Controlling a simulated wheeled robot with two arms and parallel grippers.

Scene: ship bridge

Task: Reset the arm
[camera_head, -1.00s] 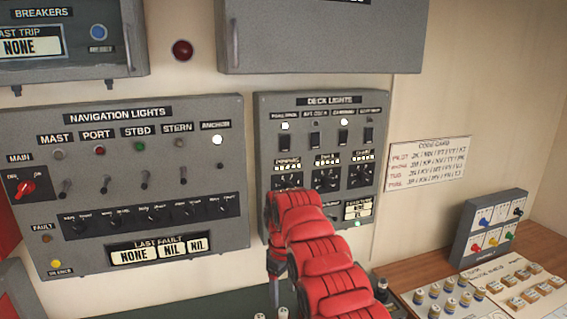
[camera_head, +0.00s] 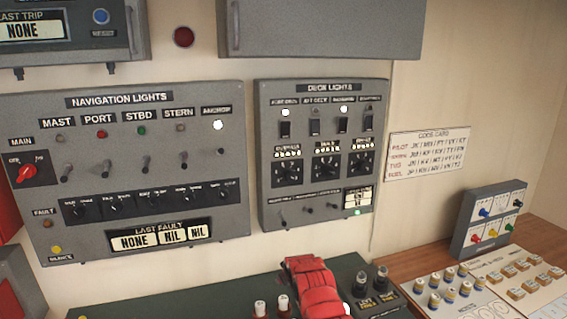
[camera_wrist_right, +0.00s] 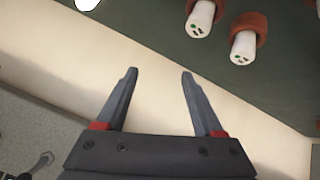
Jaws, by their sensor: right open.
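My right arm, red and segmented, shows low in the middle of the head view, in front of the dark green desk surface. Its gripper is hidden in that view. In the right wrist view my right gripper (camera_wrist_right: 158,85) is open, with nothing between its two fingers. Beyond the fingers are a cream wall strip (camera_wrist_right: 70,85) and the dark green surface (camera_wrist_right: 150,20) with two white-and-brown pegs (camera_wrist_right: 243,45). My left gripper is not in view.
The navigation lights panel (camera_head: 120,180) and deck lights panel (camera_head: 318,150) hang on the wall. A code card (camera_head: 428,152) is at right. On the wooden desk (camera_head: 410,262) stand a grey switch box (camera_head: 488,222) and several small pegs (camera_head: 449,285). Two dark knobs (camera_head: 372,278) stand beside my arm.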

